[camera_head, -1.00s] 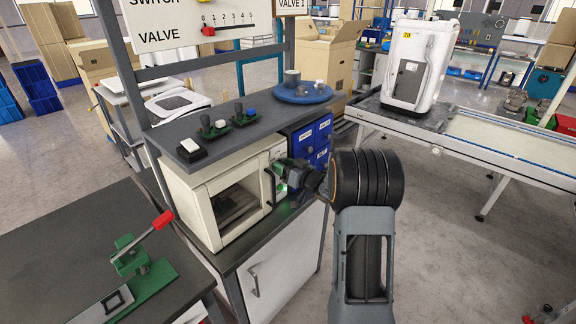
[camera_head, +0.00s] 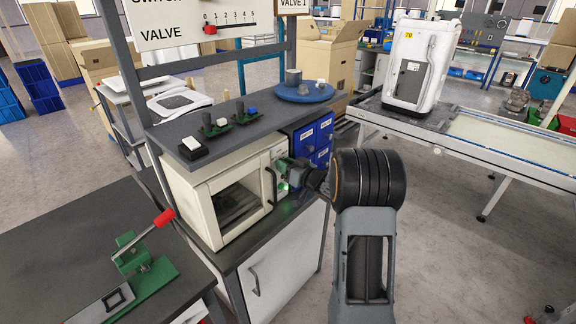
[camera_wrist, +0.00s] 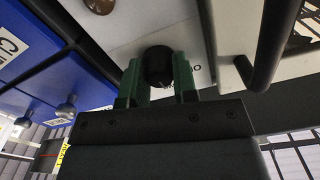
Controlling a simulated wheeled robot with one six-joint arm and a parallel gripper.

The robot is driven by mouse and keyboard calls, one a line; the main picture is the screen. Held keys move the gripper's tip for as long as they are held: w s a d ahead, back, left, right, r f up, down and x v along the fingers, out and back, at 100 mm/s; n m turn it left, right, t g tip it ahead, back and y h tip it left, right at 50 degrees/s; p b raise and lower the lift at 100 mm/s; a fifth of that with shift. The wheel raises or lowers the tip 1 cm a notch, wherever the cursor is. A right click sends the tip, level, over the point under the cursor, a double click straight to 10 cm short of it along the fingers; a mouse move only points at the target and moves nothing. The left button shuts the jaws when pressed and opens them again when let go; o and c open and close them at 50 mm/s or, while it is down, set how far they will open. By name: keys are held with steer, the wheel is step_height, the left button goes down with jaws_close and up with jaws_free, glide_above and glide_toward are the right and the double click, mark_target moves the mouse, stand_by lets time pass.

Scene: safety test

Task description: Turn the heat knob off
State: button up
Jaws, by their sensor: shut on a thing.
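The cream oven (camera_head: 213,207) stands on the bench, its door closed. A second dark knob (camera_wrist: 100,4) shows at the top edge. The knob's marking is too small to read. In the head view my gripper (camera_head: 284,168) is at the panel, beside the door handle (camera_head: 271,186).
The oven's dark handle bar also shows close on the right in the wrist view (camera_wrist: 272,45). Blue drawers (camera_head: 312,137) stand right of the oven. A shelf (camera_head: 240,133) with small switches lies above it. A green lever device (camera_head: 140,270) is on the left table.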

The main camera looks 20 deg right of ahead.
steer(key=n+b, duration=0.2)
steer(key=b, duration=0.1)
steer(key=shift+d+f+n, duration=0.1)
steer(key=shift+f+n, duration=0.2)
steer(key=shift+n, duration=0.1)
steer(key=n+b, duration=0.3)
steer(key=b, duration=0.1)
steer(key=shift+n, duration=0.3)
steer(key=n+b, duration=0.3)
steer(key=shift+r, duration=0.1)
steer(key=shift+r+n+b, duration=0.15)
steer(key=shift+n+b, duration=0.75)
steer(key=shift+n, duration=0.1)
steer(key=shift+r, duration=0.1)
steer(key=o, duration=0.7)
steer(key=shift+o, duration=1.1)
